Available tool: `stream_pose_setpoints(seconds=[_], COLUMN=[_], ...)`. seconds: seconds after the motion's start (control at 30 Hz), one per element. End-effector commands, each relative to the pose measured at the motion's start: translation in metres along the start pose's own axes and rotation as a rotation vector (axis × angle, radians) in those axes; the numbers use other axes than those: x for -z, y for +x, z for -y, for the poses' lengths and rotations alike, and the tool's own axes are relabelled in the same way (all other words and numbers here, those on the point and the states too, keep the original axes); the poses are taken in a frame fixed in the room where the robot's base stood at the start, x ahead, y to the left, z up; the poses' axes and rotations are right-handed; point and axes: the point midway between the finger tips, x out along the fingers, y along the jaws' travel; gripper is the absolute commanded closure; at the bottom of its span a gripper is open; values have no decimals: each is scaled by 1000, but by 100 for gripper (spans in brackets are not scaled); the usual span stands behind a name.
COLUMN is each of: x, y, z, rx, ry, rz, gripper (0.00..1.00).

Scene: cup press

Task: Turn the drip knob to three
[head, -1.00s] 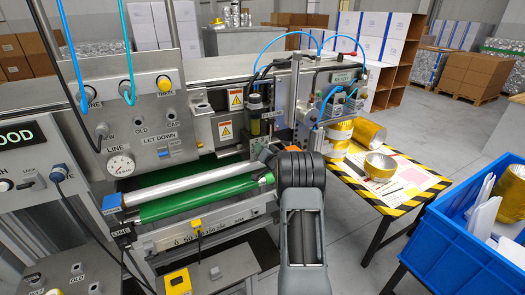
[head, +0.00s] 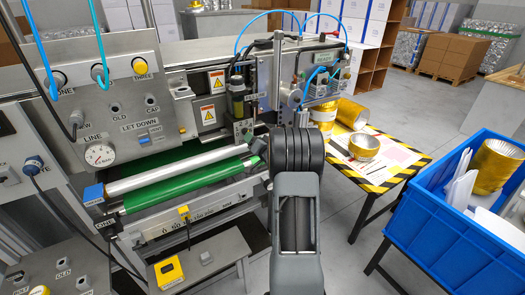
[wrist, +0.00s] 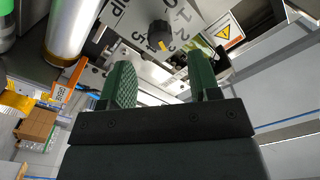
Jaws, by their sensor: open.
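In the wrist view, the drip knob (wrist: 159,35) is a round black knob with a yellow pointer mark. It sits on a pale panel with large printed digits around it. The picture is turned, so I cannot tell surely which digit the mark points at. My gripper (wrist: 160,72) has two green fingers, spread apart and empty. The knob shows beyond and between the fingertips, apart from them. In the head view, my arm hides most of my gripper and I cannot make out the knob.
A white roller (head: 175,172) and green belt (head: 185,188) lie left of my arm. A striped table (head: 408,175) with gold rolls and a blue bin (head: 450,235) stand right. In the wrist view, a warning label (wrist: 228,32) is right of the knob.

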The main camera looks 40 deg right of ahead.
Motion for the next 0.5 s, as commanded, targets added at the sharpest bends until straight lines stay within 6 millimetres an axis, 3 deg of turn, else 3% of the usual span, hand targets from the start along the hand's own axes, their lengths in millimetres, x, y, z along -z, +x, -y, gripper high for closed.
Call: stream_pose_setpoints(seconds=[0.2, 0.5], x=[0, 0], y=[-41, -69], z=[-1, 0], rx=[-2, 0], ry=[0, 0], rz=[-2, -1], gripper=[44, 44])
